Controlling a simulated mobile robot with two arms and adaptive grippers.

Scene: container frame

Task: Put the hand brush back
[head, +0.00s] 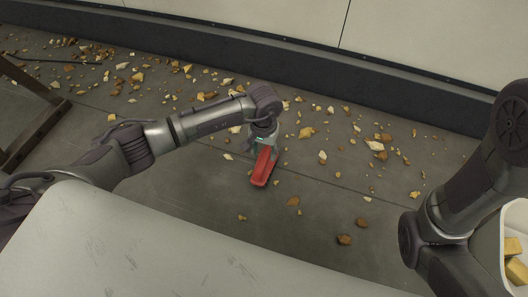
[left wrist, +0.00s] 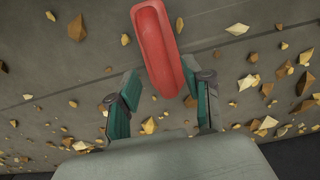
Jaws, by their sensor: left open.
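The hand brush (head: 264,168) shows as a red elongated piece at the middle of the head view, on or just above the grey floor. It also shows at the top centre of the left wrist view (left wrist: 157,38). My left gripper (head: 263,141) points down at the brush's upper end and hides part of it. In the left wrist view its two teal fingers (left wrist: 160,72) are spread, with the near end of the brush between their tips. I see no clear contact. My right arm stands at the right, but its gripper is out of view.
Yellow and brown chips (head: 306,132) are scattered over the floor, densest toward the wall (head: 300,22) at the back. A white container (head: 507,222) with yellow blocks is at the right edge. A dark frame (head: 35,125) stands at the left. Floor right of the brush is fairly open.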

